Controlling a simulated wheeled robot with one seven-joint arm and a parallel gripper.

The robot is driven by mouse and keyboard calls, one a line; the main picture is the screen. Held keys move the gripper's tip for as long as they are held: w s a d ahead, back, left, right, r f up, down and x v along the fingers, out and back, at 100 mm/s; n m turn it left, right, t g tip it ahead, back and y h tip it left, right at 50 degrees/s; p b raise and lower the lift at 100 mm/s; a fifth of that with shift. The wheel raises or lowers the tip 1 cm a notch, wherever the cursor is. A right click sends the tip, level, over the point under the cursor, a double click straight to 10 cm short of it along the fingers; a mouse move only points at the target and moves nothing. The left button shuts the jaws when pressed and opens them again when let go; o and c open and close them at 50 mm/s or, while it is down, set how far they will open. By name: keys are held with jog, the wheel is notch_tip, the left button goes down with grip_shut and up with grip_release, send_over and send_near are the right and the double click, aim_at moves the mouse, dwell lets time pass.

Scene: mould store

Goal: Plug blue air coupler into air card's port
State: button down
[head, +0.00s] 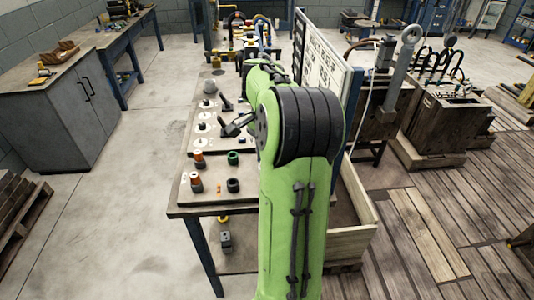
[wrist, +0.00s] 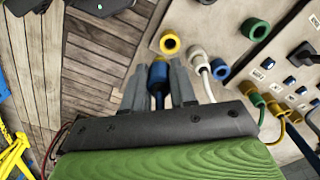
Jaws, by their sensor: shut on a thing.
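In the wrist view the blue air coupler (wrist: 158,76) is between the two grey fingers of my gripper (wrist: 157,68), which is shut on it. The coupler has an orange-yellow end, and a dark blue hose runs from it toward my wrist. Ahead of the fingers is a pale board with round fittings: a yellow ring (wrist: 170,43), a blue ring (wrist: 219,69) and a green ring (wrist: 255,29). I cannot tell which of them, if any, is the air card's port. The coupler appears apart from the blue ring. In the head view my arm hides the coupler.
A white coupler (wrist: 197,60) on a hose stands close right of my fingers. A panel of labelled blue plugs and hoses (wrist: 290,82) is farther right. In the head view, the bench (head: 212,200) holds orange and green fittings, and an upright panel (head: 318,62) stands behind my arm.

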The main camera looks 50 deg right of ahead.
jog(key=w+a+f+n, duration=0.6)
jog(key=a+f, duration=0.1)
jog(key=a, duration=0.3)
jog(key=w+a+f+n, duration=0.7)
jog(key=a+f, duration=0.1)
jog(key=a, duration=0.2)
jog(key=w+a+f+n, duration=0.7)
jog(key=a+f, duration=0.1)
jog(key=a, duration=0.2)
jog(key=shift+w+a, duration=0.25)
jog(key=shift+a, duration=0.15)
